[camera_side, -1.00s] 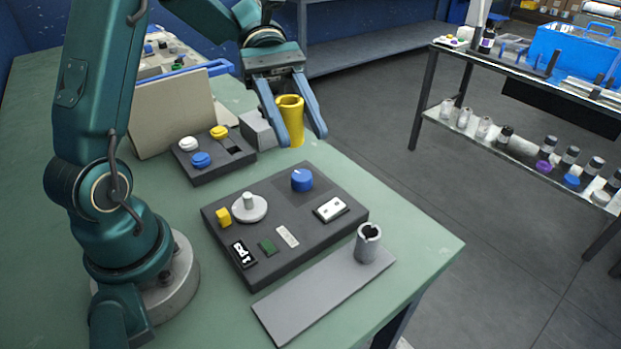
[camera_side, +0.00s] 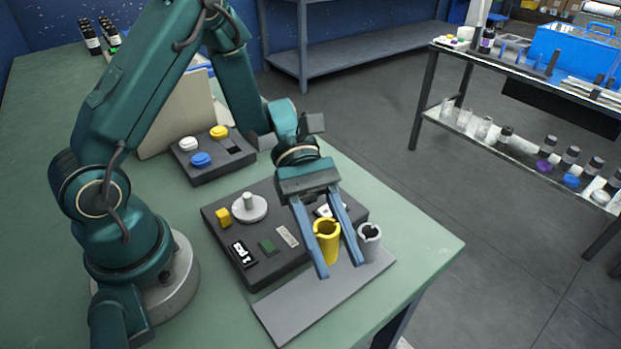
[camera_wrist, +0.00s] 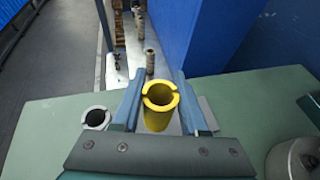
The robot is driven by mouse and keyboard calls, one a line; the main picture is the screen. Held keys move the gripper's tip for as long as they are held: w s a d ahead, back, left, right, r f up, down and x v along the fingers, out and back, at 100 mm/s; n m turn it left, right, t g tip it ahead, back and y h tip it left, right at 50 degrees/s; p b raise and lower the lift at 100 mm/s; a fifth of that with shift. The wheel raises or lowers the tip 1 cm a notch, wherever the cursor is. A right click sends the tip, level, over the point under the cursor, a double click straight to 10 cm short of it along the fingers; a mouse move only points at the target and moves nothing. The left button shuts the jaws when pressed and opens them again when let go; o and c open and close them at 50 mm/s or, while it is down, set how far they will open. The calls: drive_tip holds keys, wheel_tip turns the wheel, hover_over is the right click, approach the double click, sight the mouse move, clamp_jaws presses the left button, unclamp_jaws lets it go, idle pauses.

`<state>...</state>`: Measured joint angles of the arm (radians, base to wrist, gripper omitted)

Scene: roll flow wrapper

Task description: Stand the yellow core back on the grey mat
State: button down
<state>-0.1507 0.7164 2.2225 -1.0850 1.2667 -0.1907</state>
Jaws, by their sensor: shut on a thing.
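The yellow core (camera_side: 326,243) is an upright, hollow cylinder with a slit in its wall. My gripper (camera_side: 341,268) has its two blue fingers on either side of it and is shut on it. In the wrist view the core (camera_wrist: 160,112) sits between the fingers (camera_wrist: 160,75), its open top facing the camera. In the side view its lower end is over the grey mat (camera_side: 290,308), toward the mat's far end. I cannot tell whether it touches the mat. A grey core (camera_side: 368,242) stands upright on the mat, just right of my gripper; it also shows in the wrist view (camera_wrist: 96,118).
A dark control panel (camera_side: 240,272) with knobs and switches lies beside the mat, partly under my gripper. A smaller box with coloured buttons (camera_side: 205,165) stands farther back. The mat's near part is clear. The table's right edge (camera_side: 440,265) is close to the grey core.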

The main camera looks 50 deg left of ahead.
sight(330, 260)
drive_tip(key=shift+x, duration=0.8)
drive_tip(key=shift+f, duration=2.15)
drive_tip(key=shift+c, duration=2.2)
unclamp_jaws()
drive_tip(key=shift+w+f, duration=0.1)
